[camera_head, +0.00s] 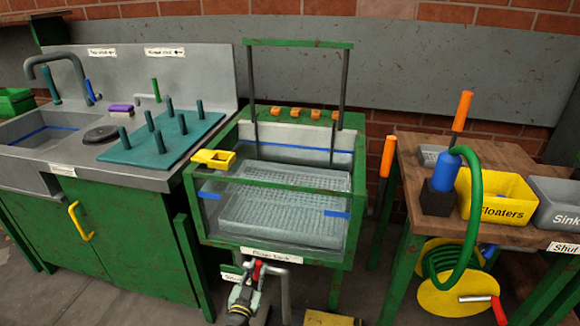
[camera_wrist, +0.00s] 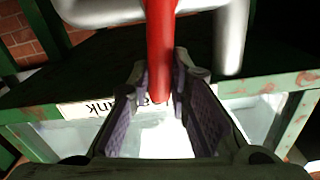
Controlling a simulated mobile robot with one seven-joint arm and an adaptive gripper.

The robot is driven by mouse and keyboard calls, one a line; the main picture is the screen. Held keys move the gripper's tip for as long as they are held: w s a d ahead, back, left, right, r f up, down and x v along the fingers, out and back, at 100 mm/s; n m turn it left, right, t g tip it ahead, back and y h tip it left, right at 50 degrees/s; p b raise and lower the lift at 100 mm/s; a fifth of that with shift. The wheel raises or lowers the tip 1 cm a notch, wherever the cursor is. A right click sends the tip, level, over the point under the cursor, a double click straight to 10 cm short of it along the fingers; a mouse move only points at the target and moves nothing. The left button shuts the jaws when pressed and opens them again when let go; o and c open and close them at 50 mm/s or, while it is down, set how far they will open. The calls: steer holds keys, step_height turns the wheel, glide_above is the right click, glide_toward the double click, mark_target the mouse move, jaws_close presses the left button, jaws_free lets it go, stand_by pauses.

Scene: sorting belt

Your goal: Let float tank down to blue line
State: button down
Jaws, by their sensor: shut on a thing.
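The float tank (camera_head: 345,185) is a green-framed glass tank in the middle of the head view, with a perforated grey tray (camera_head: 290,200) inside. A blue line (camera_head: 337,214) shows on its front glass at the right, with another piece at the left. I cannot tell exactly where the water surface stands against it. Below the tank's label is a red valve handle (camera_wrist: 160,45) on a grey pipe (camera_head: 283,292). My gripper (camera_wrist: 165,80) is shut on this red handle, with a finger on each side. In the head view my gripper (camera_head: 250,285) partly hides the valve.
A sink counter (camera_head: 165,178) with a teal peg board (camera_head: 172,138) stands at the left. At the right, a wooden table (camera_head: 410,165) holds a yellow Floaters bin (camera_head: 485,208) and a grey Sink bin (camera_head: 560,195). A green hose (camera_head: 472,240) hangs over its front.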

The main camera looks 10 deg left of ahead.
steer(key=shift+a, duration=0.1)
steer(key=shift+a+n+p, duration=0.55)
steer(key=shift+n+p, duration=0.55)
steer(key=shift+p, duration=0.45)
steer(key=c, duration=1.2)
jaws_free()
